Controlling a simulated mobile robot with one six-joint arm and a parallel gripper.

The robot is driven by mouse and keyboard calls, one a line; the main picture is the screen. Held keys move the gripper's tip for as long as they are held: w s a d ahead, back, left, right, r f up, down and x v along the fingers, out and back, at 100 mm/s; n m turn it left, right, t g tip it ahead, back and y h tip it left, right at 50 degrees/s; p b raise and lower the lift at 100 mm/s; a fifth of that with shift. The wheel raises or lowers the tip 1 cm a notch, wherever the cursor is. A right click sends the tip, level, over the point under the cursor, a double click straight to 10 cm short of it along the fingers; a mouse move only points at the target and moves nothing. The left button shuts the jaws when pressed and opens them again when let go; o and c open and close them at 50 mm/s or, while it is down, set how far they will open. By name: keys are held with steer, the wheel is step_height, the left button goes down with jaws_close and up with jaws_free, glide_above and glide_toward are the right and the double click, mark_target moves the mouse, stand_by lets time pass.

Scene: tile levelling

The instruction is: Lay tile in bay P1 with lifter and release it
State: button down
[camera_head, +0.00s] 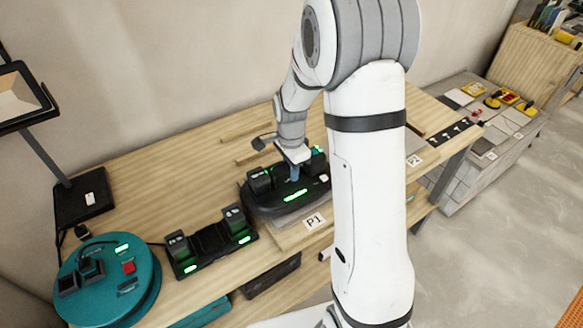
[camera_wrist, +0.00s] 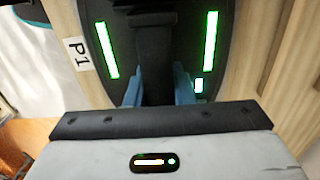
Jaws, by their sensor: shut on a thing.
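The lifter (camera_head: 318,193) is a black rounded device with lit green bars, standing over bay P1 beside its white P1 label (camera_head: 314,221). In the wrist view its black body (camera_wrist: 135,78) has a green bar on each side, and the P1 label (camera_wrist: 77,53) lies to the left. My gripper (camera_head: 293,174) is on top of the lifter. Its blue fingers (camera_wrist: 158,88) are shut on the lifter's black upright handle. A thin grey edge shows under the lifter's front; the tile is otherwise hidden, and I cannot tell whether it touches the bay.
A black dock (camera_head: 210,243) with green lights stands left of the lifter. A round teal device (camera_head: 110,290) is at the bench's left end. A black-based stand (camera_head: 82,200) is behind it. The P2 label (camera_head: 414,160) is to the right. Wooden strips lie behind the lifter.

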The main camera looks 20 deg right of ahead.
stand_by(0.4)
steer(key=c, duration=1.2)
jaws_free()
steer(key=shift+o, duration=0.2)
steer(key=shift+s+f, duration=0.1)
steer(key=shift+f, duration=0.05)
steer(key=shift+r, duration=4)
